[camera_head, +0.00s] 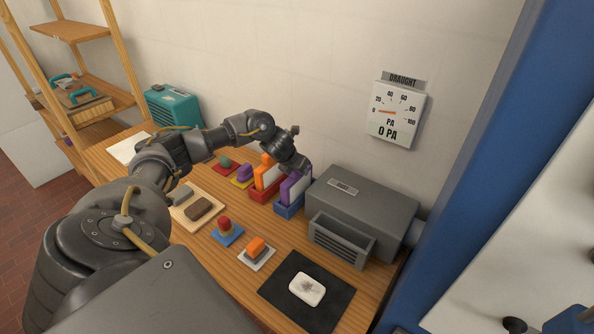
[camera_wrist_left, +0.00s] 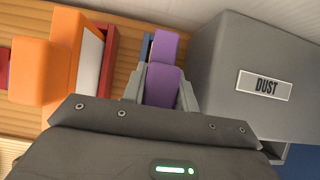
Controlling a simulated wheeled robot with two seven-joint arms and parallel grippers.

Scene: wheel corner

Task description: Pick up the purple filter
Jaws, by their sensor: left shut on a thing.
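The purple filter (camera_head: 294,187) stands in a blue holder (camera_head: 289,208) just left of the grey dust box. My left gripper (camera_head: 303,168) is above it and shut on its purple top tab. In the left wrist view the purple filter (camera_wrist_left: 163,85) sits between the two fingers of my left gripper (camera_wrist_left: 161,92). The lower part of the filter is hidden by the holder and my gripper. My right gripper is not in view.
An orange filter (camera_head: 265,175) stands in a red holder (camera_head: 263,193) close on the left. The grey dust box (camera_head: 365,205) is close on the right. Small coloured pieces lie on the wooden bench, with a black mat (camera_head: 275,291) in front. A draught gauge (camera_head: 394,115) hangs on the wall.

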